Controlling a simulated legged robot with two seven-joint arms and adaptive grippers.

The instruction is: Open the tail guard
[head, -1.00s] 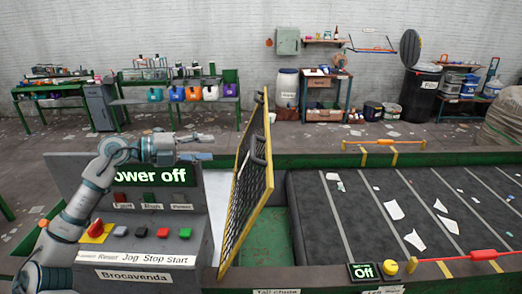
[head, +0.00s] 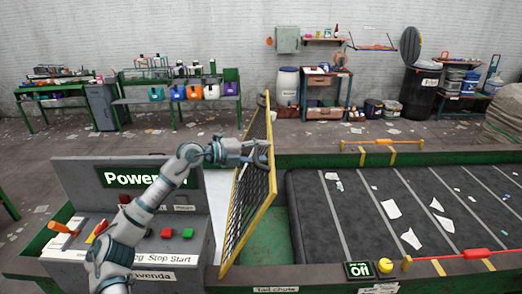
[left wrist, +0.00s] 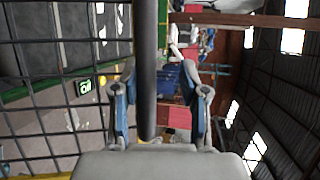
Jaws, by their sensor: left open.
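The tail guard (head: 243,205) is a black mesh panel in a yellow frame. It stands steeply raised, leaning right at its top, beside the open green chute (head: 268,238) labelled "Tail chute". My left gripper (head: 262,152) is at the guard's upper part, by its dark handle. In the left wrist view, the dark handle bar (left wrist: 148,70) runs between the two spread fingers of the gripper (left wrist: 160,95), with the mesh to the left. The fingers are open around the bar; contact cannot be told. My right gripper is not in view.
The control console (head: 200,245) stands at the left, partly hidden by my left arm. The dark belt (head: 360,215) with scraps lies right of the chute. A small display reading Off (head: 358,270), a yellow knob (head: 385,265) and a red handle (head: 475,255) sit on its near edge.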

